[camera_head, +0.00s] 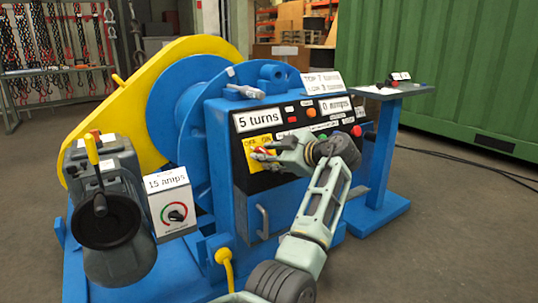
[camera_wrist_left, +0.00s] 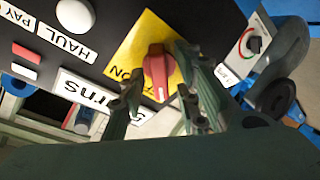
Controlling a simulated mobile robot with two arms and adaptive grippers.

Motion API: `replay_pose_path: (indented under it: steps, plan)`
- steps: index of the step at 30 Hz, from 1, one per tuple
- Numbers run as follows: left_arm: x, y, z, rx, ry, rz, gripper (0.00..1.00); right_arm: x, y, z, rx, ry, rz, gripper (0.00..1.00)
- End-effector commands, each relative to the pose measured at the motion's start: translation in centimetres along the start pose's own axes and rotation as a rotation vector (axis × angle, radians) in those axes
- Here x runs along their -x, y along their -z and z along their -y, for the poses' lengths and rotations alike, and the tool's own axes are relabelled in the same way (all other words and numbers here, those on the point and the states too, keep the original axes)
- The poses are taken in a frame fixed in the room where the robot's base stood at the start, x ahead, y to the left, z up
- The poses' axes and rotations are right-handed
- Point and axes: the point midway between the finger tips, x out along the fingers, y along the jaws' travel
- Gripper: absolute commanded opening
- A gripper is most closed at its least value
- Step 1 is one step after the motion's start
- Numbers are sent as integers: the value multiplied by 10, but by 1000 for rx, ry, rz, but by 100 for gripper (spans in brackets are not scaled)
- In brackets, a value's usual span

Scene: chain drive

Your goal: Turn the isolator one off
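The isolator is a red rotary knob (camera_wrist_left: 157,73) on a yellow plate (camera_wrist_left: 136,45) marked ON in the left wrist view. In the head view the yellow plate (camera_head: 250,143) reads OFF and ON, and the knob is partly hidden by my gripper. My left gripper (camera_head: 262,152) reaches the panel from the right. In the left wrist view its two fingers (camera_wrist_left: 157,80) are apart, one on each side of the knob. I cannot tell whether they touch it. My right gripper is not in view.
The blue machine's black panel holds a "5 turns" display (camera_head: 258,119), a "0 amps" display (camera_head: 335,106) and several buttons. A "15 amps" box with a dial (camera_head: 176,215) is at the left. A small side table (camera_head: 395,92) stands to the right.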

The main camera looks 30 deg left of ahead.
Motion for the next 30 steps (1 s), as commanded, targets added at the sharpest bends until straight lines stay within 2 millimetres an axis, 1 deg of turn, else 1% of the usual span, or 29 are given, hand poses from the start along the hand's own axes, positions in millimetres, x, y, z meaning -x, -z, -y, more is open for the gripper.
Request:
replay_pose_path:
  steps: [8, 11, 14, 24, 27, 30]
  plan:
    - [0, 0, 0, -1, -1, -1, 33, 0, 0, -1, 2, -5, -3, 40]
    - [5, 0, -1, -1, -2, -1, 33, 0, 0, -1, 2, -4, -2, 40]
    - [18, 0, 0, -2, -2, 0, 33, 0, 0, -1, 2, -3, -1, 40]
    - [89, 0, -1, 0, -3, 1, 33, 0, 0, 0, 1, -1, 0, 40]
    - [104, 0, -1, -1, -3, 1, 33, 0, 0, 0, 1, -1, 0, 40]
    - [114, 0, 0, -1, -1, 0, 33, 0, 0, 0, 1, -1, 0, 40]
